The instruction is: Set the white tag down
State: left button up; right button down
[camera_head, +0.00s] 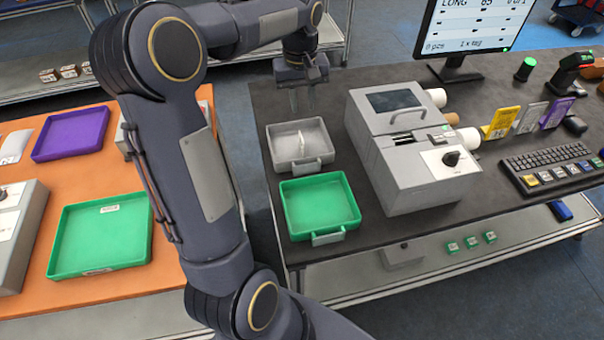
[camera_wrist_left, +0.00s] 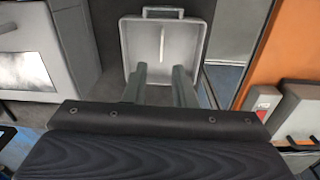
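A thin white strip, seemingly the white tag (camera_head: 301,141), is inside the grey tray (camera_head: 272,152) on the dark table. I cannot tell whether it lies flat or leans. In the left wrist view the strip (camera_wrist_left: 162,45) runs lengthwise in the tray (camera_wrist_left: 132,45). My left gripper (camera_head: 302,103) is above the far side of the tray, apart from the strip. In the left wrist view its two fingers (camera_wrist_left: 160,70) are spread with nothing between them. My right gripper is not in view.
A green tray (camera_head: 318,208) stands in front of the grey tray. A grey printer-like machine (camera_head: 415,150) stands close on the right. Yellow (camera_head: 500,122), grey (camera_head: 531,117) and purple (camera_head: 557,112) cards stand behind the keyboard (camera_head: 560,165). An orange table (camera_head: 30,250) is at left.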

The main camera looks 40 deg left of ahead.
pick_arm(q)
jog(key=s+d+m+t+h, duration=0.1)
jog(key=s+d+m, duration=0.3)
jog(key=s+d, duration=0.4)
jog(key=s+d+f+m+t+h, duration=0.1)
jog(key=s+d+m+t, duration=0.3)
jog(key=s+d, duration=0.5)
jog(key=s+h, duration=0.1)
jog(key=s, duration=0.4)
jog(key=shift+h, duration=0.3)
jog(key=shift+s+f, duration=0.1)
